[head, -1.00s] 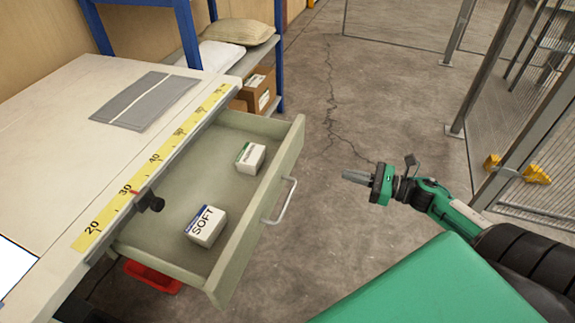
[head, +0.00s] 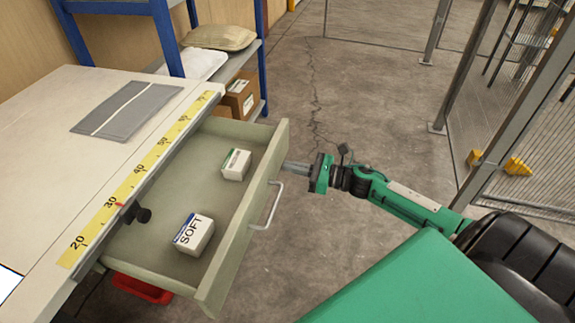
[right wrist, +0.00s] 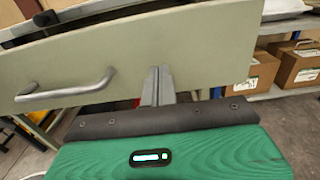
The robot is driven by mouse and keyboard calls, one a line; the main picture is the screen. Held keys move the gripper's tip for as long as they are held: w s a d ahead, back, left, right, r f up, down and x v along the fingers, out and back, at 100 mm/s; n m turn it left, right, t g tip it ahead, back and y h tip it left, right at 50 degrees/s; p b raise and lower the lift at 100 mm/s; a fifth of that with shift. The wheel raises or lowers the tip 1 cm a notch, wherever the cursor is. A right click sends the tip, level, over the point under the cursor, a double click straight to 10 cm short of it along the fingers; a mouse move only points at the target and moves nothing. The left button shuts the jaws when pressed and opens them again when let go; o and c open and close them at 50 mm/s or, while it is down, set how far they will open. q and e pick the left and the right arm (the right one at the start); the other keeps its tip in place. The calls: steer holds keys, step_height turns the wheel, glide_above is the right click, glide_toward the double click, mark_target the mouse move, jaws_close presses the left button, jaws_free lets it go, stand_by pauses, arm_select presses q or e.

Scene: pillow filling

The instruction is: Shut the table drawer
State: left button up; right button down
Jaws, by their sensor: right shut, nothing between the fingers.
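The table drawer (head: 240,215) is pulled out from the white table (head: 50,140). Two small boxes lie in it: one marked SOFT (head: 194,235) near the front left and a green-and-white one (head: 236,164) farther back. A metal bar handle (head: 268,206) is on the drawer front. My right gripper (head: 287,167) is shut and empty, its fingertips at the far part of the drawer front, beyond the handle. In the right wrist view the fingers (right wrist: 158,80) point at the drawer front (right wrist: 215,45), right of the handle (right wrist: 65,88); contact is hard to tell. My left gripper is out of view.
A blue-framed shelf (head: 262,60) with a pillow (head: 218,38) and cardboard boxes (head: 240,98) stands behind the table. A red bin (head: 142,288) is under the drawer. A mesh fence (head: 520,120) is at the right. Concrete floor between is clear.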

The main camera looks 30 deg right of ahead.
mark_target(231, 153)
steer(key=shift+w+a, duration=0.45)
steer(key=shift+w, duration=0.1)
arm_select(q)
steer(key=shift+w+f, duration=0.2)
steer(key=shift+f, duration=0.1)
arm_select(e)
steer(key=shift+w+a, duration=0.15)
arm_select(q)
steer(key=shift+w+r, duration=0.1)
